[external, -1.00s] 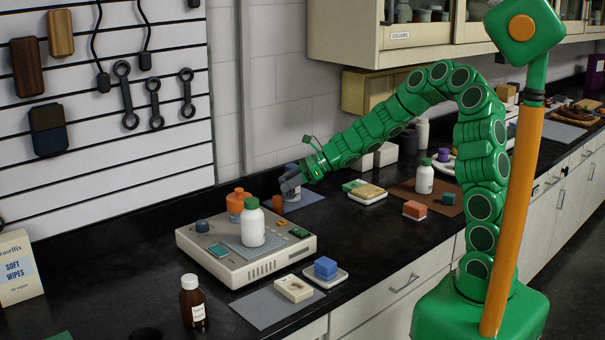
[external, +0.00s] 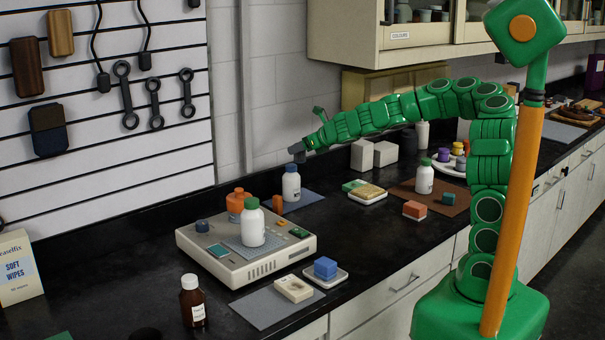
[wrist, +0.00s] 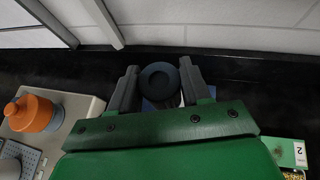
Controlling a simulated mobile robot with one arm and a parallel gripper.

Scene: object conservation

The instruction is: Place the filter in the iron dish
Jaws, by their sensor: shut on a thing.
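In the external view my gripper (external: 298,151) is in the air just above a white bottle with a blue cap (external: 291,184). A little white shows beneath the ring in the wrist view. A dark round thing (external: 145,334), cut off at the bottom edge, may be the iron dish; I cannot tell.
A beige device (external: 275,266) carries a white bottle with a green cap (external: 252,226) and an orange bottle (external: 237,203). A brown bottle (external: 192,302) stands in front. Grey blocks (external: 362,155) stand right of my gripper.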

